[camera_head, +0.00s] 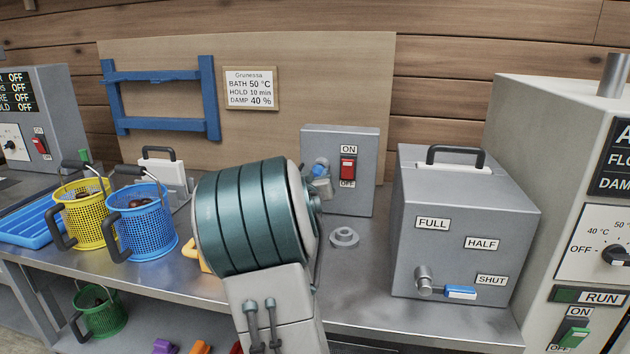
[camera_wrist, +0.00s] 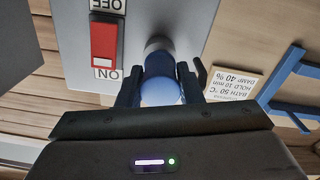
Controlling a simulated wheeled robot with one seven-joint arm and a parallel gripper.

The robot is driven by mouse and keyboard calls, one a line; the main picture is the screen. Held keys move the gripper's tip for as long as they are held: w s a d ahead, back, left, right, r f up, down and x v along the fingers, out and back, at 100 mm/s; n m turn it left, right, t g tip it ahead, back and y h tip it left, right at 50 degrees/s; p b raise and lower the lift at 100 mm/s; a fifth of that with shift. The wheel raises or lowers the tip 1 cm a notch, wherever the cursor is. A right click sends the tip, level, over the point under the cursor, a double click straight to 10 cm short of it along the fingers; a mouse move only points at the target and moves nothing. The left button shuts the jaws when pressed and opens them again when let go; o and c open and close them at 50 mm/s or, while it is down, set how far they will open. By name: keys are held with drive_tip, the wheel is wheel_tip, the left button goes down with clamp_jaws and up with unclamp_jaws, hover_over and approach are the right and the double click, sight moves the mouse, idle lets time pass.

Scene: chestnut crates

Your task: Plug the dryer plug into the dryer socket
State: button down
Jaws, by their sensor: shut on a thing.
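The blue dryer plug (camera_wrist: 162,90) is between the two fingers of my gripper (camera_wrist: 160,92) in the wrist view, and the gripper is shut on it. Its far end is at a grey round socket (camera_wrist: 158,46) on the front of a grey switch box (camera_head: 363,200). I cannot tell how deep the plug sits in the socket. In the head view a bit of the blue plug (camera_head: 320,165) shows at the box's left side. My arm hides most of the gripper there.
A red ON/OFF switch (camera_head: 348,169) is right of the plug in the head view. A grey ring (camera_head: 344,237) lies on the bench. A grey box with a blue lever (camera_head: 460,292) stands right. Yellow (camera_head: 83,222) and blue (camera_head: 141,229) baskets stand left.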

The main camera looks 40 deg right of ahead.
drive_tip(key=shift+w+d, duration=0.4)
drive_tip(key=shift+d, duration=0.1)
drive_tip(key=shift+w+d, duration=0.1)
drive_tip(key=c, duration=0.9)
unclamp_jaws()
drive_tip(key=p+v, duration=0.1)
drive_tip(key=v, duration=1.3)
drive_tip(key=shift+p, duration=0.4)
